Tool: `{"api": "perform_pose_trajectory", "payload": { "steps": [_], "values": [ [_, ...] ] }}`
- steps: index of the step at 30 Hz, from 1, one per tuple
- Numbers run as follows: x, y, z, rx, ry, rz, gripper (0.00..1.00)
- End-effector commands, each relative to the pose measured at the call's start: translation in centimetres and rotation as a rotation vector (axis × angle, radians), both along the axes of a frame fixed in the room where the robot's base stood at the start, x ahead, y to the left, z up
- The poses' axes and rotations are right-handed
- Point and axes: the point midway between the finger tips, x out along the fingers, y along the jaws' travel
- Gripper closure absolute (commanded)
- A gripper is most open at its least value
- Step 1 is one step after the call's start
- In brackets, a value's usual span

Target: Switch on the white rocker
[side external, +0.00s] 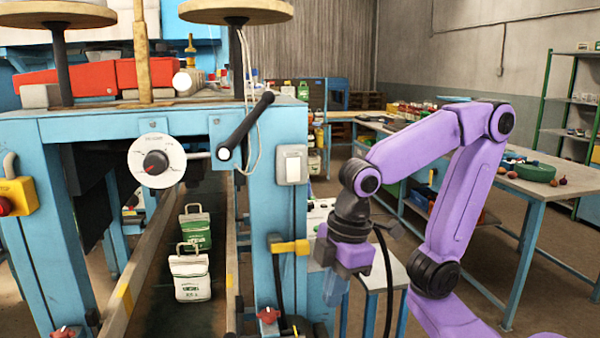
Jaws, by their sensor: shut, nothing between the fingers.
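The white rocker (293,163) sits in a pale grey switch box on the front of the blue machine post, right of a black lever. Its on or off position is too small to tell. My gripper (327,250) is below and to the right of the rocker, clear of it, beside the right edge of the post. It is shut and empty. Its fingertips are hard to make out against the blue parts behind.
A black lever (245,125) and a white dial (157,161) are left of the rocker. A yellow clamp (290,247) juts from the post below it, near my gripper. A workbench (520,185) stands at right.

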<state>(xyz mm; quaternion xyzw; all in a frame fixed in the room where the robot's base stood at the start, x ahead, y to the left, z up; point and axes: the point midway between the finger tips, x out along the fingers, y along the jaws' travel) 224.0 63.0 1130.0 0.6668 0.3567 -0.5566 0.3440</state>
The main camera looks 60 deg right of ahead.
Motion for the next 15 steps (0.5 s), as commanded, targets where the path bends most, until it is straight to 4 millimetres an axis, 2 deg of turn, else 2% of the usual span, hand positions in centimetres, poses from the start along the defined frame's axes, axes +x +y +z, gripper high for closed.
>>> {"api": "perform_pose_trajectory", "payload": {
  "steps": [1,6,15],
  "values": [
    [1.3,-0.1,1.4,0.015,-0.029,-0.018,1.0],
    [4.5,-1.1,5.6,0.035,-0.115,-0.069,1.0],
    [8.2,-4.9,13.3,0.037,-0.277,-0.183,1.0]
  ]
}}
